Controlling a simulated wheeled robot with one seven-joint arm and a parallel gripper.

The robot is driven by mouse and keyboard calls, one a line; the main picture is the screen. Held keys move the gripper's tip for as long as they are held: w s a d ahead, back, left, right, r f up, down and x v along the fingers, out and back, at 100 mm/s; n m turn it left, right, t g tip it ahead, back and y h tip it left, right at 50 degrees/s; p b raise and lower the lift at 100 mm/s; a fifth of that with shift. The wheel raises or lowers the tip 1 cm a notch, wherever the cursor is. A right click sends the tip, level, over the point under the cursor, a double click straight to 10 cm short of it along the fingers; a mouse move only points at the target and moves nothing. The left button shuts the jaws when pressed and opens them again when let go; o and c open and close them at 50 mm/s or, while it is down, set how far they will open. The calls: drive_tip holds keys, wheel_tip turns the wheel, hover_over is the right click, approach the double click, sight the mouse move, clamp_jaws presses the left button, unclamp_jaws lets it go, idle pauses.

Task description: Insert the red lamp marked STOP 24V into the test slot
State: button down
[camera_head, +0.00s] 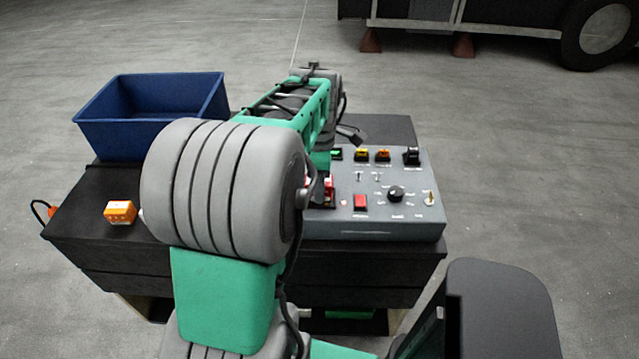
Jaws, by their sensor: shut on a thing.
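My gripper (321,190) points down at the left part of the grey test panel (375,226), mostly hidden behind my own arm. It is shut on a red thing (330,187), which looks like the red lamp; only a small part shows. Its STOP 24V marking cannot be read. The lamp is at or just above the panel's surface; I cannot tell whether it touches. The test slot is not clearly visible; my arm and gripper cover that part of the panel.
On the dark bench (85,225) are an orange lamp (120,211) and a blue bin (150,135).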

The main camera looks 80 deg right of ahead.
drive_tip(key=shift+f+b, duration=0.4)
drive_tip(key=shift+f, duration=0.2)
drive_tip(key=c, duration=1.1)
unclamp_jaws()
drive_tip(key=shift+r+p, duration=4.05)
drive_tip(key=shift+r, duration=1.45)
